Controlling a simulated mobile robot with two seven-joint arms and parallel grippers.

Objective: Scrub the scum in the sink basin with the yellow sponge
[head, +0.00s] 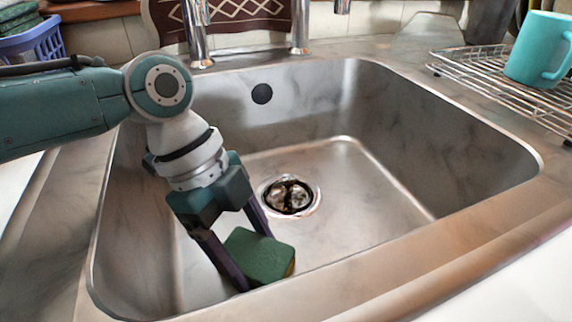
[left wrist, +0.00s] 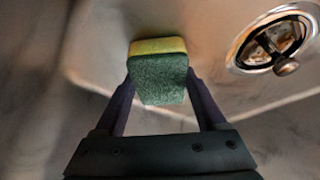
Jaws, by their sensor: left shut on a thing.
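The sponge (head: 259,256) is yellow with a green scouring side, and the green side faces up toward my cameras. My left gripper (head: 256,262) is shut on it, with one dark finger on each side. In the left wrist view the sponge (left wrist: 158,75) sits between the fingertips (left wrist: 158,82), its yellow layer on the far side. It is low in the steel sink basin (head: 390,185), near the front wall; I cannot tell whether it touches the floor. Grey smudges show on the basin walls, and I cannot tell which are scum. My right gripper is not in view.
The drain (head: 290,195) lies right of and behind the sponge. A tap (head: 197,35) stands at the back rim. A wire rack (head: 500,75) with a teal mug (head: 540,48) is at the right. A blue basket (head: 35,42) is at the back left. The right basin floor is clear.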

